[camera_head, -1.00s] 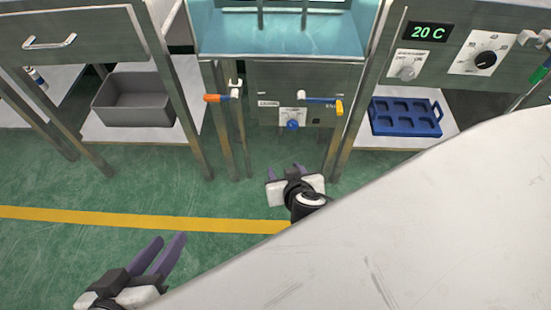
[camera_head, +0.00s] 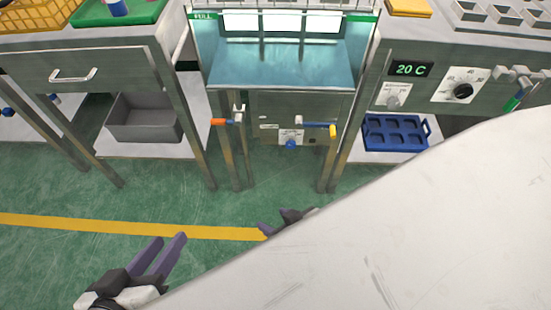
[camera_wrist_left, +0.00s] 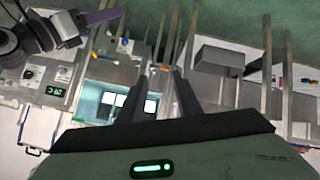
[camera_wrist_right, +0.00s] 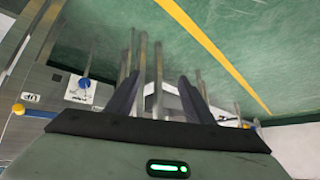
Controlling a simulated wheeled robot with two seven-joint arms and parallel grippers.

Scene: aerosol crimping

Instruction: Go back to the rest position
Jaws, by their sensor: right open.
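My left gripper (camera_head: 170,240) is at the lower left of the head view, above the green floor. Its two purple-grey fingers are apart with nothing between them, as the left wrist view (camera_wrist_left: 157,92) also shows. My right gripper (camera_head: 264,228) shows only in part in the head view, near the yellow floor line. A large white surface hides the rest of it. In the right wrist view (camera_wrist_right: 158,88) its fingers are wide apart and empty. Neither gripper touches anything in view.
A steel cabinet with a teal water bath (camera_head: 280,66) stands ahead. A grey bin (camera_head: 145,125) sits on a low shelf at left, a blue tray (camera_head: 395,133) on one at right. A control panel (camera_head: 430,80) reads 20 C. The green floor (camera_head: 60,180) between is clear.

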